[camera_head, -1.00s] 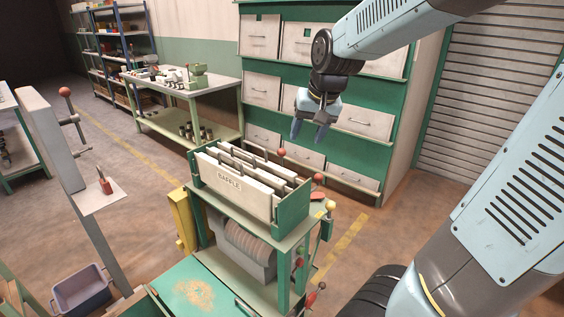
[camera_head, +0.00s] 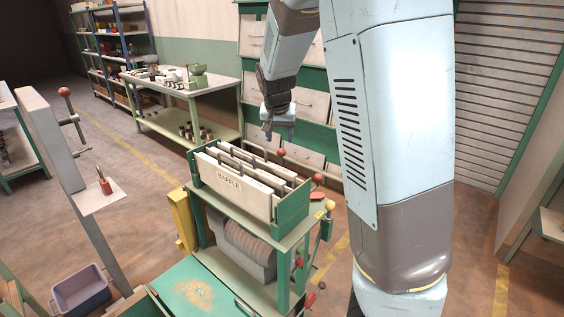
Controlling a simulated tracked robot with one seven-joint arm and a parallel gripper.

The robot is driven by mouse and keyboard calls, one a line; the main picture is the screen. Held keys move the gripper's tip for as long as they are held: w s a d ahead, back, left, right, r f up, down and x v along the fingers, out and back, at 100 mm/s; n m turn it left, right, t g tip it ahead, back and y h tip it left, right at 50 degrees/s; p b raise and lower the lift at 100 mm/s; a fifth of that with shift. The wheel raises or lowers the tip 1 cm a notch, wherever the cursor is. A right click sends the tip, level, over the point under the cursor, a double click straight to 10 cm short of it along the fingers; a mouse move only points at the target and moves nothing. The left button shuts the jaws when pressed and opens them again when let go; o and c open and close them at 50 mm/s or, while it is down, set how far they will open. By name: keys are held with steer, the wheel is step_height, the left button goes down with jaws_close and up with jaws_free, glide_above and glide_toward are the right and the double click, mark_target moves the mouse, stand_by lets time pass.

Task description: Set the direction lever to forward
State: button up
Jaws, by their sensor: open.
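No lever carries a label I can read, so I cannot tell which is the direction lever. On the green machine (camera_head: 283,285), a red ball knob (camera_head: 281,152) stands behind the baffle box, and a yellow ball knob (camera_head: 330,205) stands at its right corner. Red handles (camera_head: 299,262) sit lower on its right side. Another red-knobbed lever (camera_head: 65,92) is on the grey post at left. My gripper (camera_head: 278,134) is open and empty, pointing down. In the picture it is just above the red knob behind the box; it appears apart from it.
The box marked BAFFLE (camera_head: 229,184) holds upright pale plates with handles. A grey bin (camera_head: 82,290) is on the floor at left. My arm hides much of the right side.

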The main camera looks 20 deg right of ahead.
mark_target(281, 157)
steer(key=x, duration=1.3)
steer(key=shift+w+f, duration=0.1)
steer(key=shift+f, duration=0.15)
steer(key=shift+c, duration=0.3)
jaws_close()
